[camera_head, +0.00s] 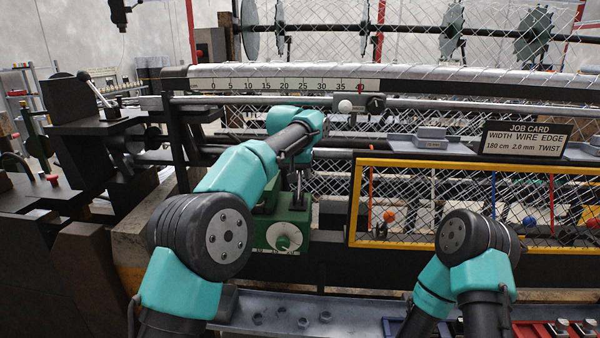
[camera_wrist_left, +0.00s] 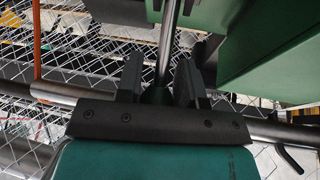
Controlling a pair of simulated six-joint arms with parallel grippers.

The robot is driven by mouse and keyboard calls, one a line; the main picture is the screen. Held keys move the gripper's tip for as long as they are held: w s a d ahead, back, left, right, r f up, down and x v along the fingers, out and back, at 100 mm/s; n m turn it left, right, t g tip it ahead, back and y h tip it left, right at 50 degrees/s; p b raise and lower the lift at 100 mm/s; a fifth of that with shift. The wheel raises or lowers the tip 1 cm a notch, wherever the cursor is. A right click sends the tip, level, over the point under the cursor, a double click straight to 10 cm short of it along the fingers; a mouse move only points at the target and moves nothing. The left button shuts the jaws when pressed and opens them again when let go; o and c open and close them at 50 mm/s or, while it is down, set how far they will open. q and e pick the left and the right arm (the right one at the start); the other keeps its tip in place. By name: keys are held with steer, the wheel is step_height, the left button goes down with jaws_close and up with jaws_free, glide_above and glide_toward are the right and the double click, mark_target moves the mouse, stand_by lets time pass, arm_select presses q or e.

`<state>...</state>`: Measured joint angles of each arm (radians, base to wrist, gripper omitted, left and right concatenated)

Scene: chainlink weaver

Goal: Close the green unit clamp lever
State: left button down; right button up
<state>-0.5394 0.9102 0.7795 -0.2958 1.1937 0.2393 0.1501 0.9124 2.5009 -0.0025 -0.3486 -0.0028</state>
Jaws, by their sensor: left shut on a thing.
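The green unit (camera_head: 288,228) stands on the machine's front rail, with a white dial on its face. It fills the upper right of the left wrist view (camera_wrist_left: 265,50). My left gripper (camera_wrist_left: 158,82) is shut on this lever, with one dark finger on each side near the rod's lower part. In the head view my left arm hides much of the lever and the top of the unit. My right forearm shows at the lower right, but its gripper is out of view.
A yellow-framed mesh guard (camera_head: 354,200) stands right of the green unit. A ruler (camera_head: 290,85) and a rail with a white knob (camera_head: 345,106) run behind my left arm. A job card (camera_head: 524,140) stands at the right. A grey tray (camera_head: 290,312) with nuts lies in front.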

mark_target(299, 173)
arm_select(q)
steer(key=shift+s+a+r+t+h, duration=0.2)
steer(key=shift+s+t, duration=0.25)
steer(key=shift+t, duration=0.3)
steer(key=shift+s+a+r+t+h, duration=0.1)
steer(key=shift+s+r+t, duration=0.25)
steer(key=shift+t, duration=0.45)
steer(key=shift+s+a+r+t+h, duration=0.15)
steer(key=shift+s+t, duration=0.35)
steer(key=shift+t, duration=0.25)
steer(key=shift+s+d+t, duration=0.1)
steer(key=shift+s+t, duration=0.2)
steer(key=shift+d, duration=0.1)
steer(key=c, duration=0.8)
jaws_free()
steer(key=shift+f, duration=0.1)
steer(key=shift+o, duration=0.2)
steer(key=shift+s, duration=0.1)
steer(key=v, duration=1.7)
steer(key=shift+a, duration=0.25)
steer(key=shift+s, duration=0.1)
